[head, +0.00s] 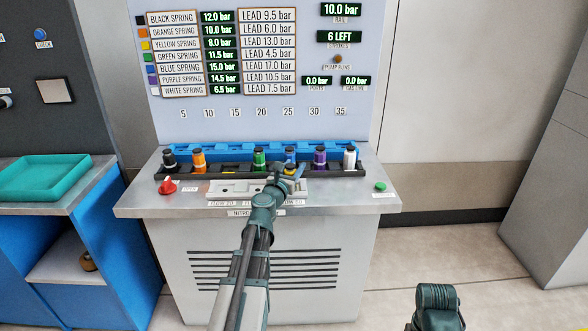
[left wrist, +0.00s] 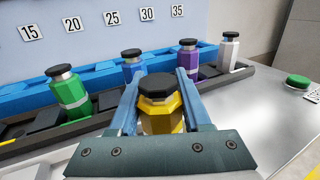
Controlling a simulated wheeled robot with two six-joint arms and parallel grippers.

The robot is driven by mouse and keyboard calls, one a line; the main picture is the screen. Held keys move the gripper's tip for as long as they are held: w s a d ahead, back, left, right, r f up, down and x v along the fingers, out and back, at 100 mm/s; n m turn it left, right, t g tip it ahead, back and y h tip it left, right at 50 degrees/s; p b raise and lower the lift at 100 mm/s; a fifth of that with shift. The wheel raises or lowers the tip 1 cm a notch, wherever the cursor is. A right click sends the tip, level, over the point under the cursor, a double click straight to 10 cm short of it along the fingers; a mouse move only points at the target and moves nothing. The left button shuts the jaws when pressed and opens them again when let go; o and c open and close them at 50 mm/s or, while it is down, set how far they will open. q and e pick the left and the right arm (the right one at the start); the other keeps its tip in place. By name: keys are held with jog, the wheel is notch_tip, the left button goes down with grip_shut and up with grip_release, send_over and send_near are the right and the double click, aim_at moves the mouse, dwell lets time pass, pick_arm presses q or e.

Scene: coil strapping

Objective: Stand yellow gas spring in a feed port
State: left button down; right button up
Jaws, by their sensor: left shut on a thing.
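The yellow gas spring (left wrist: 160,117), with a black cap, stands upright between the two blue fingers of my left gripper (left wrist: 160,100). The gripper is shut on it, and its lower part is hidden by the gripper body. In the head view my left gripper (head: 290,173) is at the front of the rack, before the blue spring (head: 290,154). The pale feed plate (head: 214,190) lies on the console top to the left of it, partly behind my arm. Its ports are small and hard to make out. My right gripper's fingers do not show.
The dark rack (head: 185,173) holds black, orange (head: 199,160), green (head: 260,158), blue, purple (head: 320,156) and white (head: 350,158) springs. A teal tray (head: 45,178) stands far left.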

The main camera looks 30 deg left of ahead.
pick_arm(q)
jog(key=shift+c, duration=1.8)
grip_release()
jog(key=shift+f, duration=0.1)
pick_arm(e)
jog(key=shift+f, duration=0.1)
